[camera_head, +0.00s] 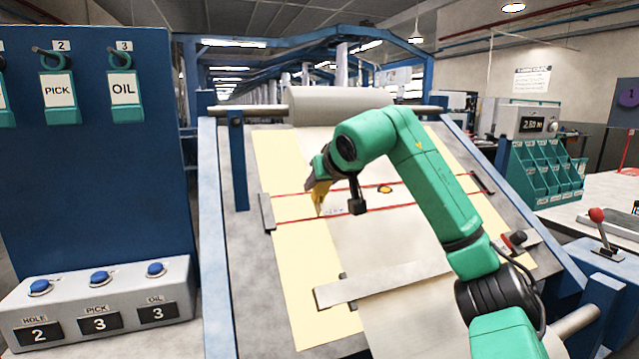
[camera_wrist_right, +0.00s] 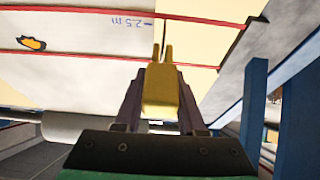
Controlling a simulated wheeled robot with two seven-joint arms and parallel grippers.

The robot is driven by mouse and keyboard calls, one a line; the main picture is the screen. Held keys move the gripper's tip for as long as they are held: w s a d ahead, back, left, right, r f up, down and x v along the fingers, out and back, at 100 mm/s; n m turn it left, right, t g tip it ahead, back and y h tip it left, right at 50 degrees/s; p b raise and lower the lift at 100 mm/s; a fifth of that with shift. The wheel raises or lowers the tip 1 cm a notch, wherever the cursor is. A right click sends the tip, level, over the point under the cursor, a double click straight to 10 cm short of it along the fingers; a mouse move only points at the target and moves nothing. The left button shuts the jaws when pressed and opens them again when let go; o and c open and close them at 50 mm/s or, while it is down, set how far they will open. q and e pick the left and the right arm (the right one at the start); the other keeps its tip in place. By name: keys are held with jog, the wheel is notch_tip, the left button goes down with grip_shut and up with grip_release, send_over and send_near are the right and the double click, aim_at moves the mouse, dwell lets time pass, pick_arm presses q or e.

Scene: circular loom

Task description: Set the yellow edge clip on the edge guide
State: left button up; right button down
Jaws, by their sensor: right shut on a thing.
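The yellow edge clip (camera_head: 319,196) is held in my right gripper (camera_head: 320,180), over the left part of the sloped board. In the right wrist view, the clip (camera_wrist_right: 160,98) sits between the dark fingers of the right gripper (camera_wrist_right: 160,105), its two prongs pointing at the cloth. The prongs appear close to a thin dark line between the pale cloth and the cream area; whether they touch is unclear. I cannot tell for certain which part is the edge guide; a grey block (camera_head: 267,212) stands at the board's left edge. My left gripper is not in view.
Two red lines cross the pale cloth (camera_head: 375,245), with an orange patch (camera_head: 385,189) between them. A grey bar (camera_head: 385,284) lies across the lower cloth. A cloth roll (camera_head: 340,105) is above. A button box (camera_head: 100,302) and blue panel (camera_head: 85,190) stand left.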

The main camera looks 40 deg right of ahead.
jog(key=shift+f, duration=0.1)
jog(key=shift+w+d+f, duration=0.1)
jog(key=shift+w+f, duration=0.3)
jog(key=shift+f, duration=0.15)
jog(key=shift+w+f, duration=0.1)
jog(key=shift+c, duration=2.1)
grip_release()
jog(key=p+v, duration=0.1)
jog(key=v, duration=1.3)
jog(key=shift+s, duration=0.25)
